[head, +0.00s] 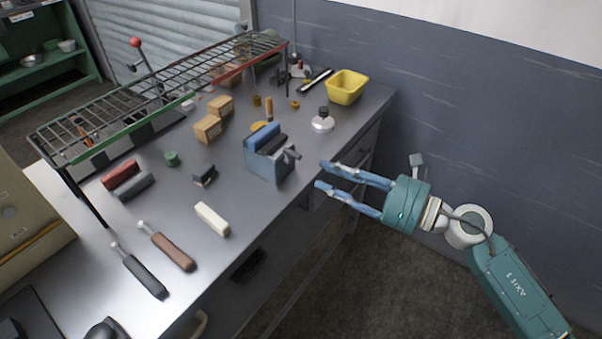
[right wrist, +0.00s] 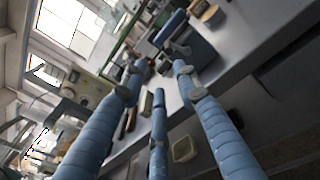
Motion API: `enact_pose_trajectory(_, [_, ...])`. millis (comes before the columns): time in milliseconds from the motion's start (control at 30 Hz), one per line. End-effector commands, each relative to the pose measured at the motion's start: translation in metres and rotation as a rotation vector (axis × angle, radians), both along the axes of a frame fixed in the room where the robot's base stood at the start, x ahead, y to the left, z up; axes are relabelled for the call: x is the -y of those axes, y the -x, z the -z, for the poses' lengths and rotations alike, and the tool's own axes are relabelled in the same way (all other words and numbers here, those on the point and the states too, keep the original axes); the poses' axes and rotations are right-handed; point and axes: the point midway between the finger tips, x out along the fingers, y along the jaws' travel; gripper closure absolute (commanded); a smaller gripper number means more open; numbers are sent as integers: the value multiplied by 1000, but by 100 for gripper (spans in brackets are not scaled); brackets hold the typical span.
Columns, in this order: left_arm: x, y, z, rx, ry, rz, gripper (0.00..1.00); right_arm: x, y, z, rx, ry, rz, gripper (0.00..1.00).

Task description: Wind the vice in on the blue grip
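The blue vice (head: 268,164) stands near the bench's front edge in the head view, its dark screw handle (head: 292,153) facing my right gripper. A blue upright piece (head: 262,137) shows at its top beside a dark bar; I cannot tell whether this is the blue grip or a jaw, or how tightly it is held. My right gripper (head: 323,176) is open and empty, a short way right of the handle and apart from it. In the right wrist view its blue fingers (right wrist: 157,76) are spread, with the vice (right wrist: 197,52) beyond them. My left gripper is not in view.
A wire rack (head: 160,92) stands along the back of the bench. Wooden blocks (head: 208,128), a flask (head: 322,122) and a yellow bin (head: 346,87) are around the vice. A cream piece (head: 212,218) and two handled tools (head: 167,247) lie nearer. Open floor is below my gripper.

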Motion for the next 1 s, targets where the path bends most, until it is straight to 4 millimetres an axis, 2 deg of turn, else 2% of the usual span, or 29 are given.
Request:
enact_pose_trajectory(100, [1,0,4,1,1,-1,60,10,-4,5,78,17,57,70])
enact_pose_trajectory(233, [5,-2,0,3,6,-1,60,7,-10,2,102,21,73,70])
enact_pose_trajectory(433, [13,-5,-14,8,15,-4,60,-21,-29,0,101,20,70,70])
enact_pose_trajectory(700, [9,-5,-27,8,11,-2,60,-60,-57,2,100,22,70,70])
enact_pose_trajectory(1000, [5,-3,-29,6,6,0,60,-75,-68,5,99,25,69,70])
